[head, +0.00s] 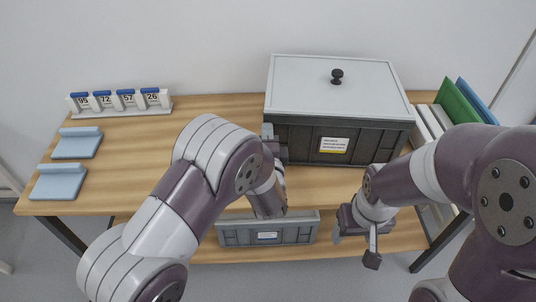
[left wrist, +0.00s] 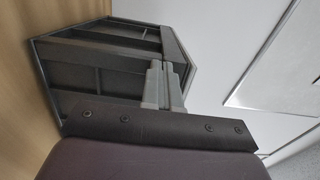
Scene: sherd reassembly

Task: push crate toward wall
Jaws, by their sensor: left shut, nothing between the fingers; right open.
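The dark grey crate (head: 380,146) stands on the wooden table (head: 205,112), at the back near the wall (head: 190,45). It has a pale grey lid with a black knob and a white and yellow label on the front. My left gripper (head: 268,132) is shut and empty at the crate's front left corner. In the left wrist view its shut fingers (left wrist: 162,68) lie against or just before the ribbed crate wall (left wrist: 90,60); contact is unclear. My right gripper (head: 355,245) is open and empty, low before the table's front edge. Any gap between crate and wall is hidden.
A numbered rack (head: 120,101) stands at the back left. Two light blue pieces (head: 76,143) lie at the left edge. Green and blue upright boards (head: 458,103) stand right of the crate. A second grey crate (head: 235,234) sits on the lower shelf.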

